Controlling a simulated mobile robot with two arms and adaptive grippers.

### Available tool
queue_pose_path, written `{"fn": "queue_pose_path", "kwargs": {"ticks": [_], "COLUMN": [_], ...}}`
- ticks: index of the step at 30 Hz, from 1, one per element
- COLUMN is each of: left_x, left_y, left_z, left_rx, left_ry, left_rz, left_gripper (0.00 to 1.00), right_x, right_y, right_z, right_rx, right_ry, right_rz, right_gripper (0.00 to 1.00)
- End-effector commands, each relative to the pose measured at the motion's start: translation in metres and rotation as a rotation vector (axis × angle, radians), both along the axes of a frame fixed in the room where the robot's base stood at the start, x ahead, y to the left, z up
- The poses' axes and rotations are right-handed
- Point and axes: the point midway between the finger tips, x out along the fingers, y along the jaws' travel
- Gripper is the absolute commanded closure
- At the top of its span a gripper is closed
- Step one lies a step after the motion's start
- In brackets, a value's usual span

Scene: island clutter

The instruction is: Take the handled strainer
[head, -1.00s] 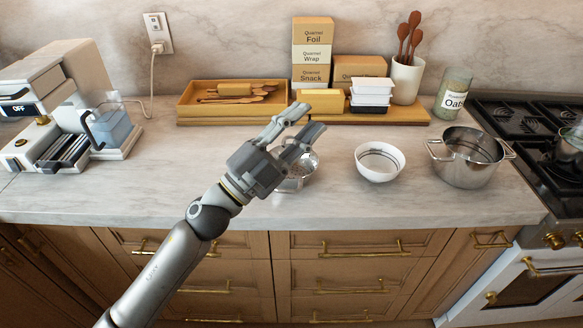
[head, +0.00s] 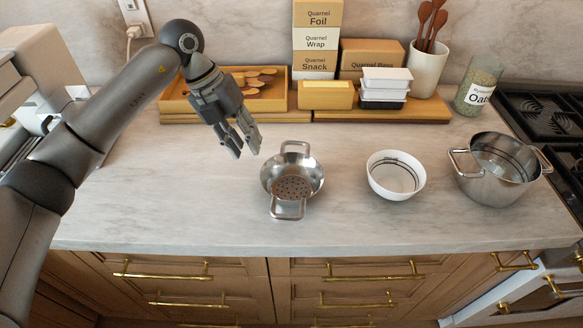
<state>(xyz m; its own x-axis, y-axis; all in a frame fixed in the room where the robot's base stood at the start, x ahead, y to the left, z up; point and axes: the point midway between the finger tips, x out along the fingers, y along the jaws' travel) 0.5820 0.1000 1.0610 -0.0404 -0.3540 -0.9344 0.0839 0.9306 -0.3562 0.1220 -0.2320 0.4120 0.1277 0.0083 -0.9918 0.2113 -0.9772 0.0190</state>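The handled strainer (head: 292,187) is a shiny metal bowl with a perforated bottom and two loop handles, one at the back and one at the front. It sits upright on the marble counter, left of the white bowl. My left gripper (head: 246,144) hangs above the counter, up and to the left of the strainer, fingers pointing down. Its fingers are apart with nothing between them, and it does not touch the strainer. My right gripper is not in view.
A white bowl (head: 397,176) and a steel pot (head: 493,171) stand to the right, beside the stove (head: 540,115). Behind are a wooden tray (head: 180,101), stacked boxes (head: 317,40), food containers (head: 385,88), a utensil crock (head: 427,68) and an oats jar (head: 477,88). The counter's front is clear.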

Motion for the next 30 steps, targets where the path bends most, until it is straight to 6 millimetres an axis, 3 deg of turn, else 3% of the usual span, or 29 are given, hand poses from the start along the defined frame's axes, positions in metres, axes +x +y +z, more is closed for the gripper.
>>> {"fn": "queue_pose_path", "kwargs": {"ticks": [6,11,14,22,30], "left_x": [-0.003,-0.003,-0.004,-0.006,-0.006], "left_y": [-0.013,-0.019,-0.022,-0.036,-0.038], "left_z": [-0.032,-0.045,-0.052,-0.088,-0.095], "left_rx": [-0.001,-0.003,-0.003,-0.005,-0.004], "left_ry": [0.004,0.002,0.005,0.005,0.001], "left_rz": [-0.003,-0.004,-0.004,-0.003,-0.003], "left_gripper": [0.7,0.7,0.7,0.7,0.7], "right_x": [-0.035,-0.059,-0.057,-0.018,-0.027], "right_y": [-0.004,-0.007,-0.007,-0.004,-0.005], "right_z": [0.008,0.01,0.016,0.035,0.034], "right_rx": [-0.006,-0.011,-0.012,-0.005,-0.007], "right_ry": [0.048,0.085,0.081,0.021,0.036], "right_rz": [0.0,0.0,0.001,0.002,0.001], "right_gripper": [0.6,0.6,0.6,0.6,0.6]}}
